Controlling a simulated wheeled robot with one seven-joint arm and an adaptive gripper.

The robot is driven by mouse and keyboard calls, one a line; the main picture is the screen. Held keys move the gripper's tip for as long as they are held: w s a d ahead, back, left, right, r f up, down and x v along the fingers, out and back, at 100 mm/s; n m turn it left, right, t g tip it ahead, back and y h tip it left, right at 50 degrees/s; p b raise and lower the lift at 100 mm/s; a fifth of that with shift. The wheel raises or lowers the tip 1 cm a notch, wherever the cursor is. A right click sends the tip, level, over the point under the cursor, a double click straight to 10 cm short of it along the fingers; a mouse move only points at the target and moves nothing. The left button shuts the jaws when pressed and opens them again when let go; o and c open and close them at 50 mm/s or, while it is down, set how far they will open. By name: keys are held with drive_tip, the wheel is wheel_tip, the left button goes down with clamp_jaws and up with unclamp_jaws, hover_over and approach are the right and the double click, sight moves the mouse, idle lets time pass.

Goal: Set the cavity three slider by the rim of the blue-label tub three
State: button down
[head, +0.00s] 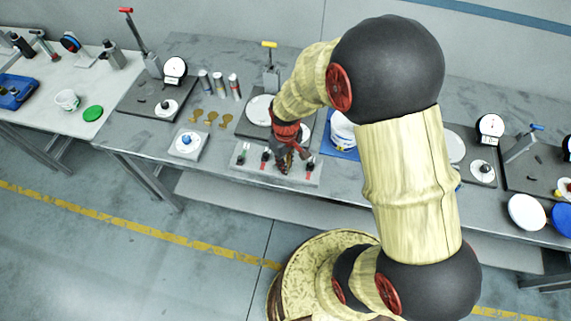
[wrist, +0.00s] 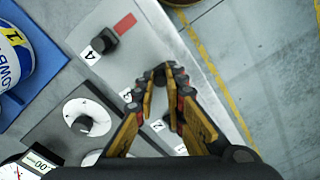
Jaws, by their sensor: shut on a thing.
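A grey slider panel (head: 252,173) lies near the table's front edge, with numbered dark knobs and coloured marks. In the wrist view, my gripper (wrist: 160,80) reaches over the panel with its fingertips closed around the dark slider knob beside the number 3 label (wrist: 126,95). The fingers hide most of that knob. The slider four knob (wrist: 104,41) stands clear, beside a red mark. In the head view, my gripper (head: 284,160) is low over the panel. A white tub (head: 342,127) stands behind it; the wrist view shows its blue lettering and a yellow patch (wrist: 13,36).
The tub stands on a blue mat (wrist: 38,48). A dark plate with a white dial and dark knob (wrist: 86,118) lies beside the panel. Brown discs (head: 212,118) and small cylinders (head: 219,85) stand behind.

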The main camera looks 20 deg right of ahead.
drive_tip(key=shift+w+d, duration=0.5)
drive_tip(key=shift+w, duration=0.25)
drive_tip(key=shift+w+d, duration=0.45)
drive_tip(key=shift+w, duration=0.25)
drive_tip(key=c, duration=1.8)
unclamp_jaws()
drive_tip(key=shift+d, duration=0.1)
drive_tip(key=shift+c, duration=0.2)
drive_tip(key=shift+o, duration=0.2)
wheel_tip(320, 180, up, 12)
